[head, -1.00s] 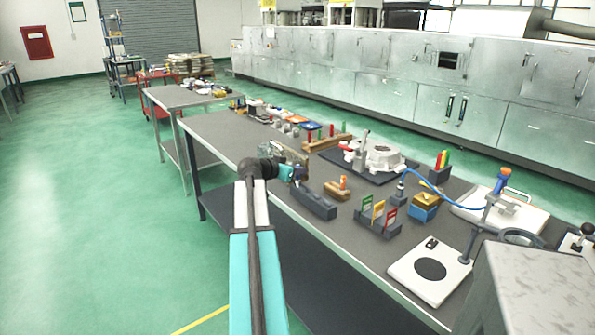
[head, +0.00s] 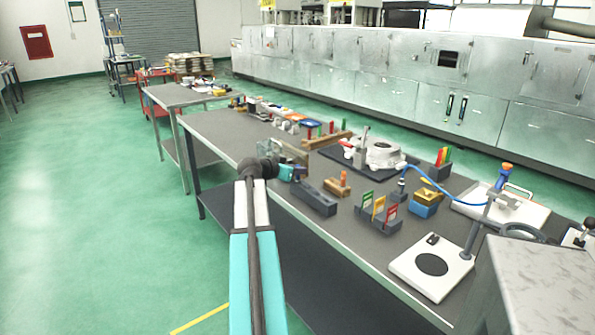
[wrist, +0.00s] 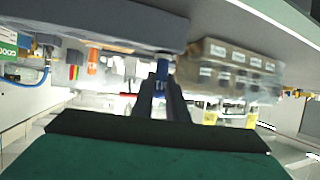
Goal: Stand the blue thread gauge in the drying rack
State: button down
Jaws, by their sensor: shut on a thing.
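My gripper (wrist: 163,80) is shut on the blue thread gauge (wrist: 165,66), of which only a small blue part shows between the fingertips. In the head view my gripper (head: 297,174) is small and partly hidden by my arm. It is at the far left end of a long dark grey block (head: 314,201), which seems to be the drying rack. In the wrist view, which is upside down, this block (wrist: 90,22) lies beside the fingertips. I cannot tell whether the gauge touches it.
A clear box with labelled compartments (wrist: 235,68) is close beside my gripper. A wooden block with an orange piece (head: 343,180) stands right of the dark block. Behind are a wooden bar (head: 322,142) and a casting (head: 382,152). Coloured label cards (head: 379,209) stand farther right.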

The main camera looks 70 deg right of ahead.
jog(key=shift+f, duration=0.15)
jog(key=c, duration=1.7)
grip_release()
jog(key=shift+o, duration=0.2)
jog(key=b+v, duration=0.1)
jog(key=v, duration=1.2)
jog(key=shift+a+r, duration=0.25)
jog(key=shift+a, duration=0.1)
